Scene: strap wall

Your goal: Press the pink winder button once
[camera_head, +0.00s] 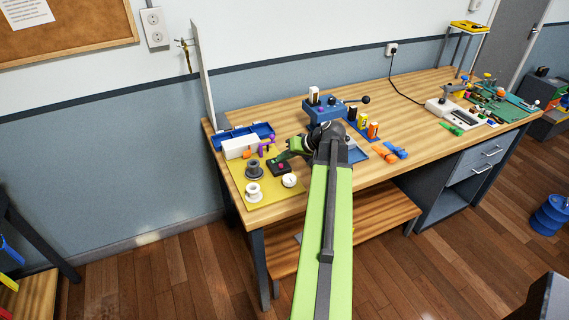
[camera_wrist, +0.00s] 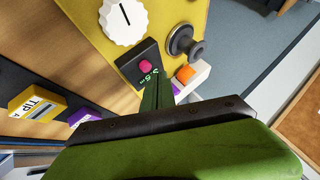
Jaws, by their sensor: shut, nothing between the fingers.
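The pink winder button (camera_wrist: 145,66) is a small round knob on a dark box (camera_wrist: 127,69) with green display characters beside it. The box also shows in the head view (camera_head: 276,171), on the yellow board at the left end of the bench. My green gripper (camera_wrist: 155,88) is shut and empty. In the wrist view its tips lie over the box, just below the button, and the button is uncovered. I cannot tell how high the tips are above the box. In the head view my gripper (camera_head: 280,157) is just behind the box.
A white dial (camera_wrist: 124,20) and a dark spool (camera_wrist: 185,43) flank the box on the yellow board (camera_wrist: 165,12). A white spool (camera_head: 253,193) stands at the board's front. An orange block (camera_wrist: 185,74) and a white box (camera_wrist: 190,83) are close to my gripper.

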